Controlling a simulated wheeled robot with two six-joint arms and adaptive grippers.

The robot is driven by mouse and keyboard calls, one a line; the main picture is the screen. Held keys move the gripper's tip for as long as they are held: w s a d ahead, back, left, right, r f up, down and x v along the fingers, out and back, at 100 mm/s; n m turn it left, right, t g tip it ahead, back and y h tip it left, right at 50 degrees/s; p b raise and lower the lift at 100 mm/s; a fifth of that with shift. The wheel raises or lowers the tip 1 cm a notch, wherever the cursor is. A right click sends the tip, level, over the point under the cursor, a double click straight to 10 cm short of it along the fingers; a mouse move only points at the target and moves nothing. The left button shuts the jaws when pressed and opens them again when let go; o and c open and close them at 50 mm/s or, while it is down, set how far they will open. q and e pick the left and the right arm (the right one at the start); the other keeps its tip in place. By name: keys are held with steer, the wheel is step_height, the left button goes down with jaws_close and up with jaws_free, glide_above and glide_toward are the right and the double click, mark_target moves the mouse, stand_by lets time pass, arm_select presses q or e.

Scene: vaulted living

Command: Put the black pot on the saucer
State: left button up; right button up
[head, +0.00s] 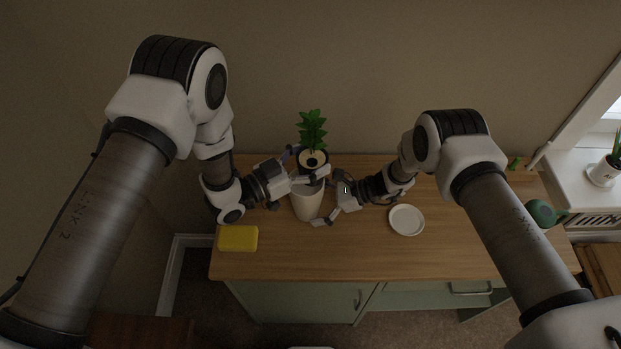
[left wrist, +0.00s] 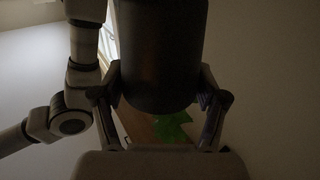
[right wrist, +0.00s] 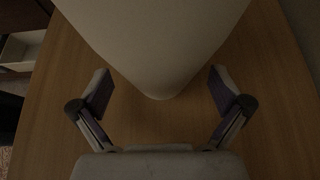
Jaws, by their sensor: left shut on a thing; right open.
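The black pot (head: 302,158) holds a leafy green plant and stands at the back of the wooden counter in the head view, partly hidden by my left gripper (head: 307,166). That gripper is shut on the pot, whose dark wall fills the upper middle of the left wrist view (left wrist: 160,55). The white saucer (head: 406,220) lies on the counter to the right, with nothing on it. My right gripper (head: 328,200) is open beside a tall white pot (head: 307,204). In the right wrist view, the white pot (right wrist: 155,40) is ahead of and between the spread fingers (right wrist: 157,90).
A yellow block (head: 238,238) lies at the counter's front left. A green watering can (head: 541,212) stands at the far right, partly behind my right arm. The counter front (head: 330,262) is clear. A wall rises behind the counter.

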arm_select(q)
step_height(320, 180, down, 4)
steer(key=shift+s+f, duration=0.1)
steer(key=shift+f, duration=0.15)
steer(key=c, duration=0.4)
steer(key=shift+f, duration=0.55)
steer(key=o, duration=1.7)
steer(key=shift+o, duration=0.3)
steer(key=shift+r, duration=0.1)
